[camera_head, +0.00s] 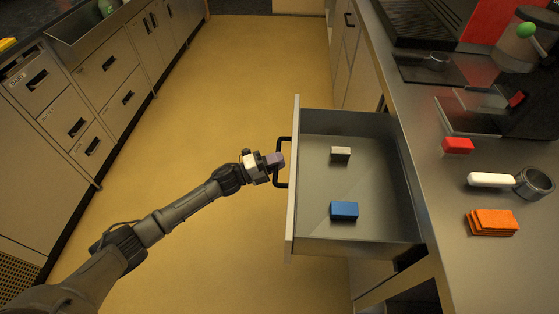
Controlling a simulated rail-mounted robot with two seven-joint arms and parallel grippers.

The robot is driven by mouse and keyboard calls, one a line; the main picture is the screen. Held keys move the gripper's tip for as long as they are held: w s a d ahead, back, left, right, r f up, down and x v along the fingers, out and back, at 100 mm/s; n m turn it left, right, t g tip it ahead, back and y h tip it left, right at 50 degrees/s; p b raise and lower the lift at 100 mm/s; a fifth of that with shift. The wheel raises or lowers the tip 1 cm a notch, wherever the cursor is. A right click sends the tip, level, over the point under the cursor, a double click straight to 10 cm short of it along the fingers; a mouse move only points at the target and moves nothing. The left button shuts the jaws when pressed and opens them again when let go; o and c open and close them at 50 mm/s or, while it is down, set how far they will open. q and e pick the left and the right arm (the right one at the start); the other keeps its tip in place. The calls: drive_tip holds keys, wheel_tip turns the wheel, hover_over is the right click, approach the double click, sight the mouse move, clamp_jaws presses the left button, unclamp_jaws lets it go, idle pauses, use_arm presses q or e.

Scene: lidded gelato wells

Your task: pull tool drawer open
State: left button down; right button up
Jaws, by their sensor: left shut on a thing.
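The tool drawer (362,230) stands pulled out from under the right counter, its grey inside in full view. A black bar handle (282,141) is on its light front panel. My left gripper (278,160) is at this handle, shut on it; the exact finger contact is small in the picture. Inside the drawer lie a blue block (344,211) near the front end of the picture and a small beige-grey block (340,153) farther back. My right gripper is not in view.
The right counter (450,215) carries a red block (457,146), a white-handled scoop (491,180) and folded orange cloths (491,223). Cabinets with black handles (75,127) line the left side. The yellow floor (235,85) between is clear.

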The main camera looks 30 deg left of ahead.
use_arm(q)
drive_tip(key=c, duration=1.1)
unclamp_jaws()
drive_tip(key=p+v, duration=0.2)
drive_tip(key=v, duration=1.1)
drive_tip(key=shift+s+a, duration=0.25)
drive_tip(key=shift+s, duration=0.05)
